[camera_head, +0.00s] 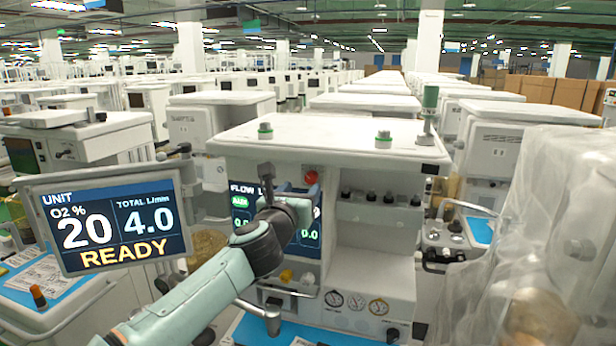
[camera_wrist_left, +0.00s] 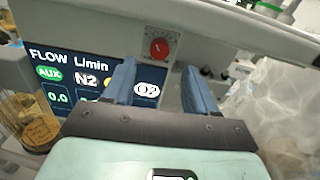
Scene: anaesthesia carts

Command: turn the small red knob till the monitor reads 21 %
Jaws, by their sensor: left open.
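The monitor (camera_head: 110,222) at the left reads O2 20 %, total 4.0 L/min and READY. The small red knob (camera_head: 311,177) is on the cart's front, under the top shelf edge. In the left wrist view the red knob (camera_wrist_left: 160,48) sits on a pale dial plate, with a light mark on its face. My left gripper (camera_wrist_left: 158,72) is open, its two blue fingers pointing toward the knob with the knob showing between and beyond their tips. I see no contact. In the head view my left gripper (camera_head: 303,196) is just below the knob, partly hidden by its own wrist.
The flow screen (camera_head: 241,205) is partly covered by my arm; it also shows in the wrist view (camera_wrist_left: 60,75). Below are several gauges (camera_head: 356,303). A clear plastic-wrapped object (camera_head: 545,230) fills the right. Other carts crowd behind.

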